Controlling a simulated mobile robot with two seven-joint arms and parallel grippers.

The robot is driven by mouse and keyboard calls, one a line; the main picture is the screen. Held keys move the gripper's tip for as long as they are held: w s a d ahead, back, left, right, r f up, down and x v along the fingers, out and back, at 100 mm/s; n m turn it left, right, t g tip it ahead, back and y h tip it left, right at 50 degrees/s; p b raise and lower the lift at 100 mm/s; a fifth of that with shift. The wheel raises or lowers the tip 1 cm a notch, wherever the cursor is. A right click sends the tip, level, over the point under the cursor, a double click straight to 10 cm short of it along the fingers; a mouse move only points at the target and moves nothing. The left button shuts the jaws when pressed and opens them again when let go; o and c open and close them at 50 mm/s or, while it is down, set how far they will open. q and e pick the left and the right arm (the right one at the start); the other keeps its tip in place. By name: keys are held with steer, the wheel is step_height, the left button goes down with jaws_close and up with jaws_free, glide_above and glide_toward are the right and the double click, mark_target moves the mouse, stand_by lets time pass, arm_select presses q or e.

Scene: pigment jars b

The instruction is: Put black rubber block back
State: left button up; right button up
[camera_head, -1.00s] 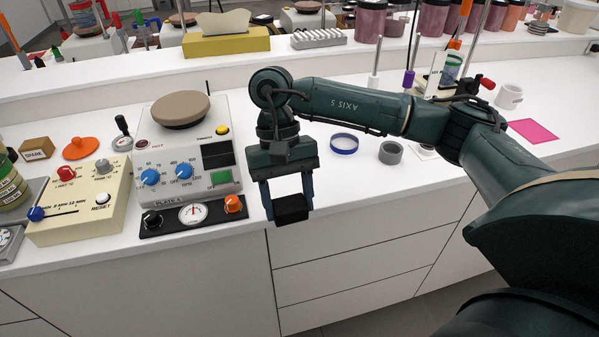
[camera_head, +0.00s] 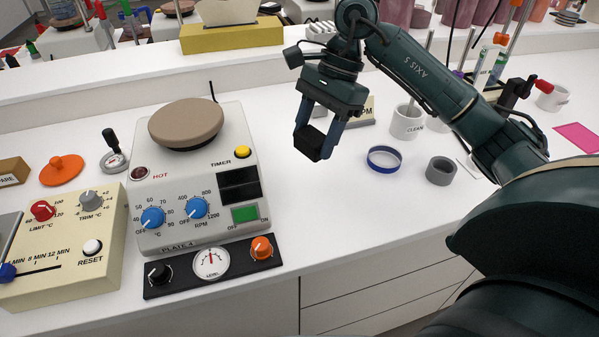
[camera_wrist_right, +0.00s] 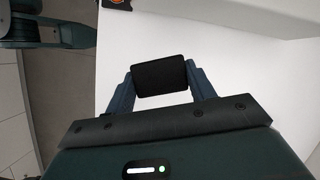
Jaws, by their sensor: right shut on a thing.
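My right gripper (camera_head: 320,134) is shut on the black rubber block (camera_head: 310,144). It holds the block over the white bench (camera_head: 330,215), to the right of the hotplate; I cannot tell the exact height. In the right wrist view the block (camera_wrist_right: 161,79) sits between the two fingers, with white bench surface behind it. My left gripper is not in view.
The hotplate (camera_head: 245,160) with a brown round top stands left of the block. The bench between hotplate and blue ring is clear.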

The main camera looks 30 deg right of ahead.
glide_above(308, 191)
steer(key=d, duration=0.1)
steer(key=f, duration=0.5)
steer(key=shift+d+f, duration=0.2)
step_height(308, 191, down, 4)
steer(key=shift+w+f+p, duration=0.1)
steer(key=shift+f+p, duration=0.05)
steer(key=shift+p, duration=0.25)
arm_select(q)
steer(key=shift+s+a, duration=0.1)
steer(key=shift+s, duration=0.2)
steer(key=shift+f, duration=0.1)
arm_select(e)
steer(key=shift+f+b, duration=0.25)
steer(key=shift+b, duration=0.1)
steer(key=o, duration=1)
steer(key=shift+r, duration=0.1)
steer(key=shift+c, duration=0.2)
